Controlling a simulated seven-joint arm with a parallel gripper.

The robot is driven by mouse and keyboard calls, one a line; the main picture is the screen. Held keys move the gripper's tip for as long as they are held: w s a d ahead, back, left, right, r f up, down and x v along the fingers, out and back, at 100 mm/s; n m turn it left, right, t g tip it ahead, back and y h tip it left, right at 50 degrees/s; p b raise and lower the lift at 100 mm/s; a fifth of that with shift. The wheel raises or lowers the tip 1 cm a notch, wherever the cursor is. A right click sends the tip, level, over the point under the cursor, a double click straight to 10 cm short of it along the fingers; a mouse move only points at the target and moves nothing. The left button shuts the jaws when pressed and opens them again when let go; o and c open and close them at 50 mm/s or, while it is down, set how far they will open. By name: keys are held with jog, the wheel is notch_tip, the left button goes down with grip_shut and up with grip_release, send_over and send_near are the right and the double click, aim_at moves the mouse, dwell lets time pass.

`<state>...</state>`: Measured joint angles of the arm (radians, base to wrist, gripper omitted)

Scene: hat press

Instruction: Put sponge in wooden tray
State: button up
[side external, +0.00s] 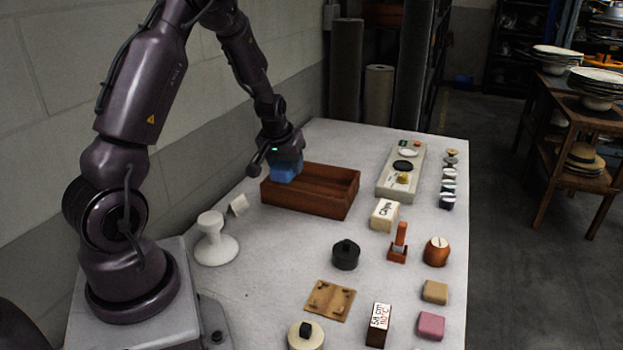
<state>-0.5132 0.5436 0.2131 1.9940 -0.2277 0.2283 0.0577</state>
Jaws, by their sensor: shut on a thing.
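The wooden tray (306,202) is a reddish-brown open box near the back left of the table. My gripper (284,157) points down at the tray's left end, shut on a blue block that looks like the sponge (286,171). The blue sponge overlaps the tray's back left corner in this view. Its lower part is at about rim height; I cannot tell whether it touches the tray. The fingertips are partly hidden by the sponge and the dark wrist.
A control panel (384,184) stands right of the tray. A white pedestal (215,242) and small white card (239,205) are left of it. A black knobbed piece (345,254), a lettered white block (384,215) and several small blocks occupy the front and right.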

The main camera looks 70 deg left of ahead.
jog(key=shift+w+f+m, duration=0.1)
jog(key=shift+w+m, duration=0.05)
jog(key=shift+m, duration=0.15)
send_near(314, 191)
jog(key=shift+w+a+f, duration=0.7)
jog(key=shift+a+f, duration=0.1)
jog(key=shift+f, duration=0.2)
jog(key=shift+w+a+f, duration=0.1)
jog(key=shift+w+f, duration=0.05)
jog(key=shift+f, duration=0.15)
jog(key=shift+w+f, duration=0.1)
jog(key=shift+f, duration=1.45)
jog(key=shift+f, duration=0.1)
jog(key=o, duration=0.9)
